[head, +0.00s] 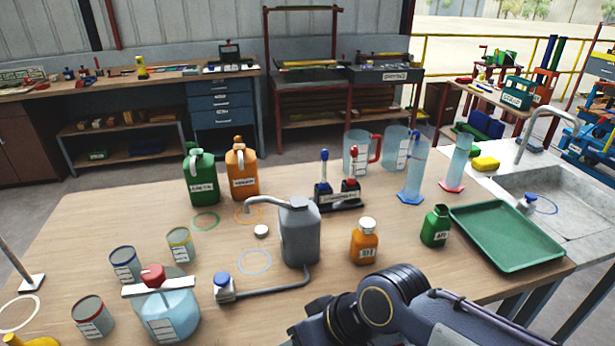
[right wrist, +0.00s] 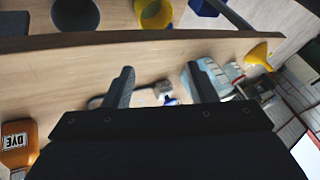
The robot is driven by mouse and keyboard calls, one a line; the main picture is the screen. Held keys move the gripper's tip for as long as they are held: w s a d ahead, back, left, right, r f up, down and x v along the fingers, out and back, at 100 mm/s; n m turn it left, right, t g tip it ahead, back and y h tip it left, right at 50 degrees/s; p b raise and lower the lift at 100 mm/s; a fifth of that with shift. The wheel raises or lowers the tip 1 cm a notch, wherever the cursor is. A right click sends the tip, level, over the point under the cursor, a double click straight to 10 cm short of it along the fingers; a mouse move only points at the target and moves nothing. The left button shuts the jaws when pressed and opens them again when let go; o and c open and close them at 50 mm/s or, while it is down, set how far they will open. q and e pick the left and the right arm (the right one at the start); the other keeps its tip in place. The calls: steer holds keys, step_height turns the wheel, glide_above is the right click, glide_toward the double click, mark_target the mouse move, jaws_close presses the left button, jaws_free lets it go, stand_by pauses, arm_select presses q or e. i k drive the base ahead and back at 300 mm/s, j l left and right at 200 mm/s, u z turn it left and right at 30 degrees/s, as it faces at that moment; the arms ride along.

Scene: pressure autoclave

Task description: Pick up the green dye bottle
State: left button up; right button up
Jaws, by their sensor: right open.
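The small green dye bottle (head: 435,226) stands upright on the wooden table, at the left edge of the green tray. It has a dark open top and a white label. My right arm reaches in from the lower right of the head view, nearer to me than the bottle; its fingers are not clear there. In the right wrist view my right gripper (right wrist: 162,86) is open, with nothing between its fingers. The green bottle does not show in that view. An orange dye bottle (head: 364,241) stands left of the green one; it also shows in the right wrist view (right wrist: 18,145). My left gripper is out of view.
The green tray (head: 506,236) lies right of the bottle, beside the sink (head: 560,190). A grey can (head: 299,235), a black rack (head: 338,196), measuring cylinders (head: 414,170) and green and orange jugs (head: 200,177) stand around. A glass vessel (head: 167,312) is front left.

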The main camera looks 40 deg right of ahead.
mark_target(437, 225)
steer(key=z, duration=2.3)
steer(key=i+l+u, duration=0.1)
steer(key=l, duration=0.3)
steer(key=i+l, duration=0.15)
steer(key=l, duration=0.25)
steer(key=i+l+u, duration=0.15)
steer(key=l, duration=0.65)
steer(key=i+j, duration=0.35)
steer(key=i, duration=0.15)
steer(key=u, duration=0.05)
